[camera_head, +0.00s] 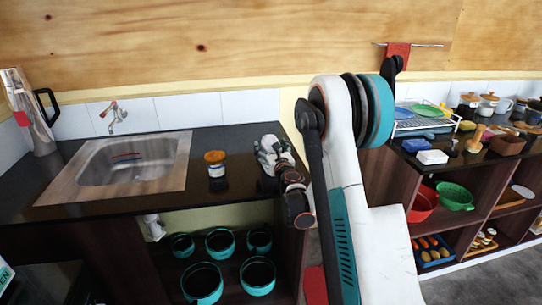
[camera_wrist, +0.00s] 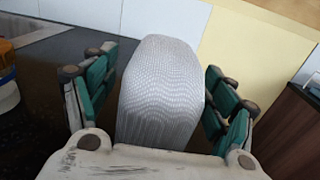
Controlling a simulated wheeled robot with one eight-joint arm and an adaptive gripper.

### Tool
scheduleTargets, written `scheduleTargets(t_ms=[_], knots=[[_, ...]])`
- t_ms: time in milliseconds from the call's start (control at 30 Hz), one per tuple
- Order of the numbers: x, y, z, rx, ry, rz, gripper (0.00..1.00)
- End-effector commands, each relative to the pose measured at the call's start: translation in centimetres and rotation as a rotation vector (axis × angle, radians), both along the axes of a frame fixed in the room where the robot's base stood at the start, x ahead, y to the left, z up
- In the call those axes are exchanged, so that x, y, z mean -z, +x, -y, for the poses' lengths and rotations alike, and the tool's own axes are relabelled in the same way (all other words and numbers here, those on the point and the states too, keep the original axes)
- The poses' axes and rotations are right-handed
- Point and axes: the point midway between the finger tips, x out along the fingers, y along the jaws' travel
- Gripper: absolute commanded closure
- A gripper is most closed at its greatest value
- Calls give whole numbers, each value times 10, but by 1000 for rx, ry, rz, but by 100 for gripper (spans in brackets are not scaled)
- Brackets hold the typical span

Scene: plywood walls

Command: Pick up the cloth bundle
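The cloth bundle (camera_wrist: 162,92) is a pale grey, finely ribbed, rounded block in the middle of the wrist view, on the dark worktop. In the head view a small pale part of it (camera_head: 267,152) shows near the worktop's right end, largely hidden by my gripper (camera_head: 281,165). In the wrist view my gripper (camera_wrist: 158,98) is open, with its green-padded fingers on either side of the bundle. A gap shows between the bundle and the right finger; the left finger is close to it, and contact is unclear.
A jar with an orange-brown lid (camera_head: 216,164) stands left of the bundle, beside the sink (camera_head: 133,165). Several teal pots (camera_head: 220,243) are on the shelf below. A second counter (camera_head: 459,163) at right holds a dish rack (camera_head: 421,122) and jars.

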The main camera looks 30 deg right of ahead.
Motion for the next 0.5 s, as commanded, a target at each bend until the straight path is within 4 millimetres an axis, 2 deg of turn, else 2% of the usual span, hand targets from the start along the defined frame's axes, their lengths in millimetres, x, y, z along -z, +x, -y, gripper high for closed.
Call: scheduleTargets(t_ms=[33,167,200,500], knots=[[0,0,0,0,0,0,38],[0,0,0,0,0,0,67],[0,0,0,0,0,0,71],[0,0,0,0,0,0,72]])
